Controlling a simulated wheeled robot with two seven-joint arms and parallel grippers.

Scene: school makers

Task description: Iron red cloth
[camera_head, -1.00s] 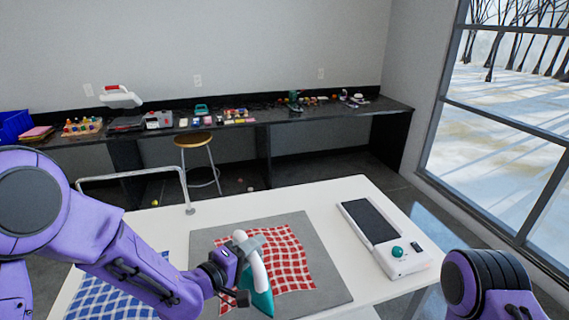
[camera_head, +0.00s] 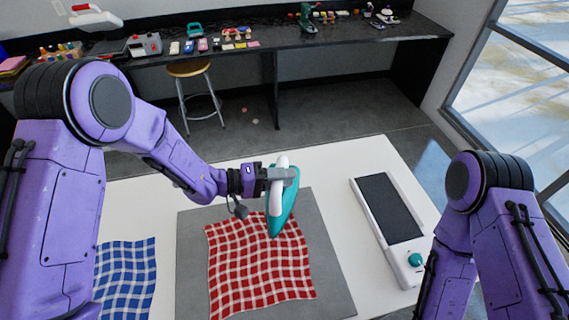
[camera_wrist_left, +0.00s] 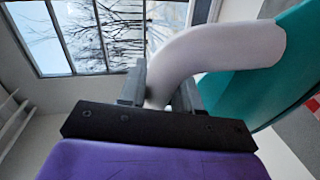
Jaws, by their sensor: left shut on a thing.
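The red-and-white checked cloth (camera_head: 255,272) lies on a grey mat (camera_head: 190,290) on the white table, with slightly wavy edges. My left gripper (camera_head: 285,175) is shut on the white handle of a teal iron (camera_head: 284,212). The iron is over the cloth's far right corner with its tip toward me; I cannot tell whether it touches the cloth. In the left wrist view, the gripper fingers (camera_wrist_left: 158,90) close around the white handle, and the iron's teal body (camera_wrist_left: 250,85) is at the right. My right gripper is out of view; only its arm shows at the right.
A blue checked cloth (camera_head: 127,278) lies left of the mat, partly behind my left arm. A white device with a dark panel (camera_head: 388,208) and a teal knob stands to the right. A stool (camera_head: 190,70) and a cluttered dark counter (camera_head: 330,42) are behind the table.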

